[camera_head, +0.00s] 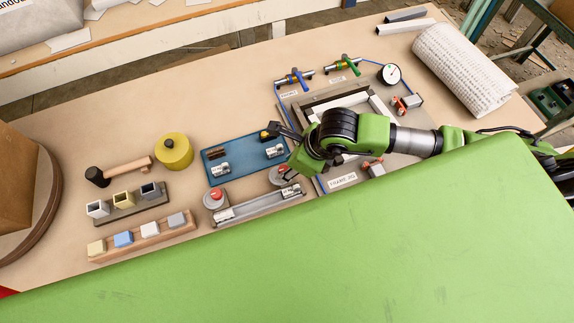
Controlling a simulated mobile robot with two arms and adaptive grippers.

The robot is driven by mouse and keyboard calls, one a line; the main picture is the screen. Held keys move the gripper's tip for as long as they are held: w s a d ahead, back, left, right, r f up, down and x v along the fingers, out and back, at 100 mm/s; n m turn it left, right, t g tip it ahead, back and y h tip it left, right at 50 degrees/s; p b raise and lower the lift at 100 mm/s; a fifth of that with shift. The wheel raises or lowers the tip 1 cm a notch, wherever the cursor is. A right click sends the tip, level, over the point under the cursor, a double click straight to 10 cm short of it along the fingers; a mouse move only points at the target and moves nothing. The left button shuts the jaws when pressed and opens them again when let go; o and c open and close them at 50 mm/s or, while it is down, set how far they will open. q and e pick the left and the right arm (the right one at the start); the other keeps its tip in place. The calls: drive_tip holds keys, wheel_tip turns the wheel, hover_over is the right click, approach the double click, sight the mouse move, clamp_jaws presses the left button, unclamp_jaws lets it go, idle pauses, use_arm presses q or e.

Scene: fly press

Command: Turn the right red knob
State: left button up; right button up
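Two red knobs sit on round grey bases near the table's front edge, by a grey rail fixture (262,203). The left red knob (216,193) is in plain view. My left gripper is out of view.
A blue plate (225,177) with small metal parts lies left of the gripper. The framed fixture (312,98) with clamps and a dial gauge stands behind my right arm. A yellow pot (174,152), a mallet and block racks are at left. The table's back left is clear.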

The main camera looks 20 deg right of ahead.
drive_tip(key=v, duration=1)
drive_tip(key=shift+r, duration=0.35)
drive_tip(key=shift+s, duration=0.1)
